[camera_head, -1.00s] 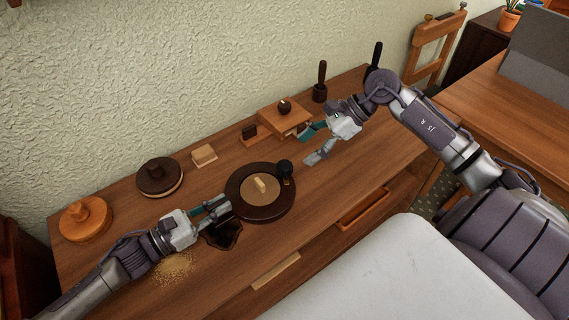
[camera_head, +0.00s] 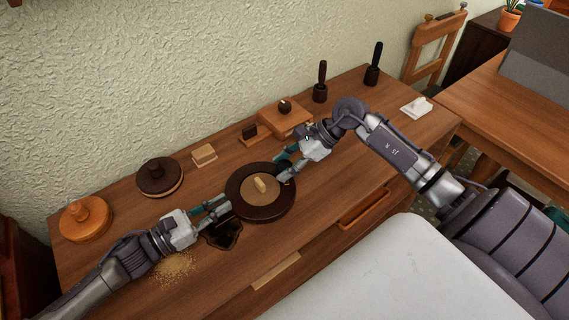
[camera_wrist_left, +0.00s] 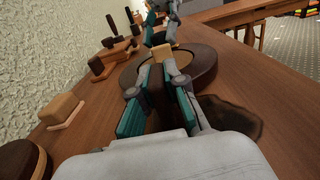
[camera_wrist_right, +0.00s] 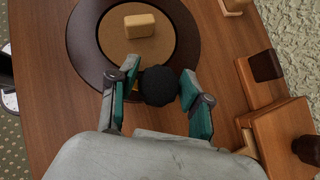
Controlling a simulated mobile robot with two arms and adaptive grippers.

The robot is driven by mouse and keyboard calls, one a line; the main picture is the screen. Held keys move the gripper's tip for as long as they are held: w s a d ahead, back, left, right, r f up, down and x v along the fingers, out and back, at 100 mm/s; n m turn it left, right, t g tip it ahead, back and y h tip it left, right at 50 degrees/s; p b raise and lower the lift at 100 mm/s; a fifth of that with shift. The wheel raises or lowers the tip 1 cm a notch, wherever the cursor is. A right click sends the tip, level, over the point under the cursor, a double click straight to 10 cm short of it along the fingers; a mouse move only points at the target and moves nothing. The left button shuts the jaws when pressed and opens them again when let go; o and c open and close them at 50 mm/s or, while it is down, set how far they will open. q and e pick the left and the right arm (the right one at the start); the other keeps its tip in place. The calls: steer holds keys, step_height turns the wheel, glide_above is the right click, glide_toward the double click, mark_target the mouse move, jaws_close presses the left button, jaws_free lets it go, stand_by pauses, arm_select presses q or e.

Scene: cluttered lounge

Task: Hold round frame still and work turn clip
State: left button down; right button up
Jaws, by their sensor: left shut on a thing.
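The round frame (camera_head: 265,213) is a dark brown ring with a tan centre disc (camera_head: 248,187) and a small pale block on it; it lies flat on the wooden cabinet top. My left gripper (camera_head: 224,203) is shut on the frame's left rim. In the right wrist view, the turn clip's round black knob (camera_wrist_right: 158,86) stands at the frame's edge. My right gripper (camera_wrist_right: 158,84) is open, with one finger on each side of the knob and gaps visible. In the head view, the right gripper (camera_head: 285,168) mostly hides the knob.
Lidded round pieces (camera_head: 160,177) (camera_head: 86,218) stand at the left, and a small pale block (camera_head: 204,153) behind. A wooden box (camera_head: 286,117) and dark-handled stamps (camera_head: 320,82) stand at the back. A dark stain (camera_head: 222,234) and crumbs (camera_head: 175,267) lie in front.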

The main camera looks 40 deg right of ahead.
steer(key=c, duration=0.7)
steer(key=shift+o, duration=0.2)
steer(key=shift+f+m+t, duration=0.1)
steer(key=shift+m+t, duration=0.2)
steer(key=shift+m, duration=0.1)
steer(key=m+t+h, duration=0.2)
steer(key=m, duration=0.1)
steer(key=shift+m, duration=0.3)
steer(key=shift+m+t+h, duration=1)
steer(key=shift+m+h, duration=0.6)
steer(key=shift+m, duration=0.7)
steer(key=o, duration=1.2)
